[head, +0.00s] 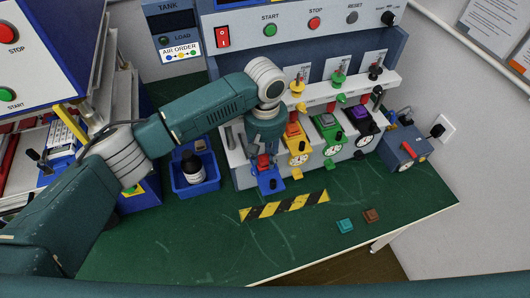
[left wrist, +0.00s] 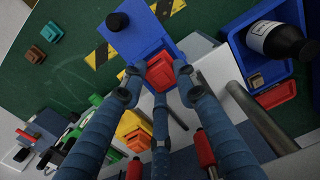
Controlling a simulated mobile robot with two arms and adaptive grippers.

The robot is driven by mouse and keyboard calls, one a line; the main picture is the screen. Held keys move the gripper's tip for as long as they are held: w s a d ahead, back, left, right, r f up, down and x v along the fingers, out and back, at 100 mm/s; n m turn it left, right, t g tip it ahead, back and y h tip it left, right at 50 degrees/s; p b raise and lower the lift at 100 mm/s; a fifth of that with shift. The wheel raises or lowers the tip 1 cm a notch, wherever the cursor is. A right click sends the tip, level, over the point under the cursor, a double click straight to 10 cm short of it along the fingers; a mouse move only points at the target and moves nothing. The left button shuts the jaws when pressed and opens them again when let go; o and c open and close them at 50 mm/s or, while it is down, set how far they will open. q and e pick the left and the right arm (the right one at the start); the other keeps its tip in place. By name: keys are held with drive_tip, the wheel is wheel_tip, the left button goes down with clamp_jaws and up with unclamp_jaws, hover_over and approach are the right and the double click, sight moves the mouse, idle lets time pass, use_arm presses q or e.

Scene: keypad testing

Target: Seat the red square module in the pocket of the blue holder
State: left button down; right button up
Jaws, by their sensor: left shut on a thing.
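The red square module (left wrist: 160,72) is between the fingers of my left gripper (left wrist: 157,84) in the left wrist view. In the head view the module (head: 263,161) shows small and partly covered at the tips of the left gripper (head: 264,154), which points down. The blue holder (head: 270,184) stands on the green table right below. In the left wrist view the blue holder (left wrist: 138,42), with a black knob, lies just beyond the module and overlaps it. The pocket is hidden; I cannot tell whether the module touches it. My right gripper is not in view.
Yellow (head: 297,151), green (head: 330,140) and purple (head: 361,124) stations stand to the right of the holder. A blue tray (head: 209,185) with a dark bottle is to the left. Teal (head: 345,226) and brown (head: 371,215) modules lie on clear table beyond a striped strip (head: 284,206).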

sight(265, 158)
use_arm(q)
drive_tip(key=shift+f, duration=0.1)
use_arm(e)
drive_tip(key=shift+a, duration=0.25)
use_arm(q)
drive_tip(key=c, duration=1.2)
unclamp_jaws()
wheel_tip(265, 158, up, 12)
drive_tip(key=shift+r, duration=0.1)
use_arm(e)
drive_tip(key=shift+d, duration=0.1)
